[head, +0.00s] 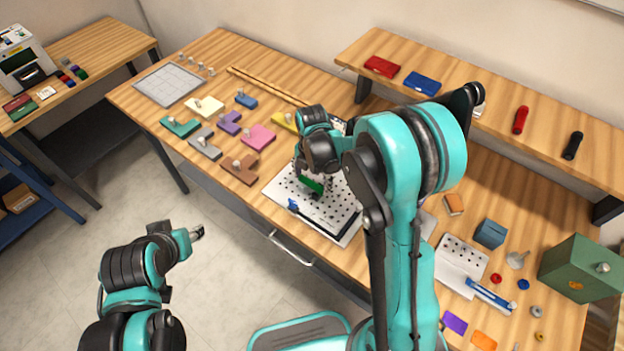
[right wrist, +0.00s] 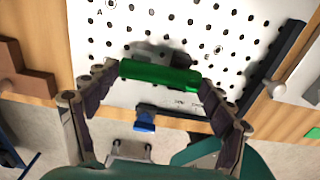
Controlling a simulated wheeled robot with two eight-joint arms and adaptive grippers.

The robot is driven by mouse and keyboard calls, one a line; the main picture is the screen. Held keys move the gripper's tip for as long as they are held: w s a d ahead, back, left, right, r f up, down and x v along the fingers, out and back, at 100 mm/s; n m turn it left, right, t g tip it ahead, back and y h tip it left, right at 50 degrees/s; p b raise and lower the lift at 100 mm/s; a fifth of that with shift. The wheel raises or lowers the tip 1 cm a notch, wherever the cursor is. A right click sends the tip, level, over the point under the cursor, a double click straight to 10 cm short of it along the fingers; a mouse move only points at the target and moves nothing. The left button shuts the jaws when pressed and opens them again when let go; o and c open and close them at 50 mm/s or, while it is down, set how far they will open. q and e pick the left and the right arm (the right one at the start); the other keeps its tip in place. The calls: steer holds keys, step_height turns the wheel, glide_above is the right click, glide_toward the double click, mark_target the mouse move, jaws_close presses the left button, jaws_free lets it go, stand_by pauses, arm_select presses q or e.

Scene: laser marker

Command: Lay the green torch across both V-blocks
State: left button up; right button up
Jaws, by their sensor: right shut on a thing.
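My right gripper (head: 309,180) is over the white perforated plate in the head view. It is shut on the green torch (head: 312,184), near the plate's front half. In the right wrist view the torch (right wrist: 160,75) lies crosswise between the two fingertips (right wrist: 152,78). Dark shapes show just behind and under the torch; I cannot tell whether they are the V-blocks or shadow, nor whether the torch touches anything. My left gripper (head: 197,232) is off the table's front edge, far from the torch; its opening is too small to judge.
The perforated plate (head: 285,193) has a dark bar and a blue knob (right wrist: 145,122) along its front. Coloured knobbed pieces, such as a brown one (head: 240,170), lie left. A raised shelf at the back holds a red torch (head: 520,120) and black torch (head: 573,146).

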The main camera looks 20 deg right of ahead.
mark_target(312, 182)
steer(key=shift+f, duration=0.2)
steer(key=o, duration=1.1)
steer(key=shift+r, duration=0.1)
steer(key=shift+r+p, duration=0.45)
steer(key=shift+r, duration=0.05)
step_height(312, 182, up, 11)
steer(key=p, duration=0.3)
steer(key=s+d+r+m+t, duration=0.1)
steer(key=s+r+m+t, duration=0.2)
steer(key=s+m, duration=0.5)
steer(key=s+d+r+m+t, duration=0.1)
steer(key=s+r+m+t, duration=0.3)
steer(key=s+m, duration=0.5)
steer(key=r+m, duration=0.1)
steer(key=m, duration=0.7)
steer(key=shift+d+m, duration=0.3)
steer(key=shift+d, duration=0.1)
